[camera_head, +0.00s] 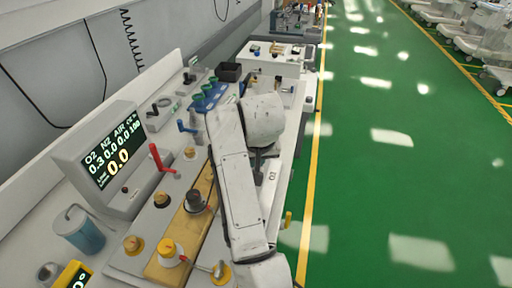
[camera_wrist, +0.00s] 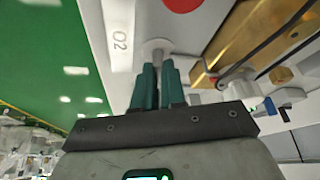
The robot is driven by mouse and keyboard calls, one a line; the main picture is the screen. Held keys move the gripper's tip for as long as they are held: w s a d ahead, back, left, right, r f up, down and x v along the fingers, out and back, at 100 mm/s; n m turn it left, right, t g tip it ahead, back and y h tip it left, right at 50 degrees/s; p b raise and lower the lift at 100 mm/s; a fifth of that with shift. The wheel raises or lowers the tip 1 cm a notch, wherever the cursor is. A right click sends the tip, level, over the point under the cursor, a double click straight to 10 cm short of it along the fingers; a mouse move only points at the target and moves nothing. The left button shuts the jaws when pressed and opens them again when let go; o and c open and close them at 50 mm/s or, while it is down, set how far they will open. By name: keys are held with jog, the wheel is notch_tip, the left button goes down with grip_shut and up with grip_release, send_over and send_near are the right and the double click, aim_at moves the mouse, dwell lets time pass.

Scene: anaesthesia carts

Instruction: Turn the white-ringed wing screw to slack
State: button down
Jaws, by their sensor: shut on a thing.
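My gripper (camera_wrist: 159,68) has teal fingers. In the wrist view they are closed together around the stem of a small part with a pale round ring (camera_wrist: 155,46), which I take for the white-ringed wing screw.
A red-handled lever (camera_head: 158,158), a blue lever (camera_head: 186,126) and several yellow-based knobs (camera_head: 168,250) stand left of my arm. A monitor (camera_head: 105,160) is at the left. A red disc (camera_wrist: 182,4) lies near the screw. Green floor (camera_head: 400,180) is open at the right.

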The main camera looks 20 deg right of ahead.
jog(key=n+p, duration=0.1)
jog(key=p, duration=0.1)
jog(key=n+y+p, duration=0.1)
jog(key=n+p, duration=0.1)
jog(key=p, duration=0.1)
jog(key=n+y+p, duration=0.1)
jog(key=n+p, duration=0.1)
jog(key=shift+d+r+p, duration=0.25)
jog(key=shift+r+p, duration=0.05)
jog(key=n+p, duration=0.1)
jog(key=n+y+p, duration=0.1)
jog(key=n, duration=0.1)
jog(key=n+y+p, duration=0.1)
jog(key=n+p, duration=0.1)
jog(key=shift+f+g, duration=0.25)
jog(key=shift+g, duration=0.15)
jog(key=shift+n, duration=0.3)
jog(key=c, duration=1.2)
grip_release()
jog(key=v, duration=1)
jog(key=shift+r+b, duration=0.35)
jog(key=shift+b, duration=0.05)
jog(key=shift+d, duration=0.1)
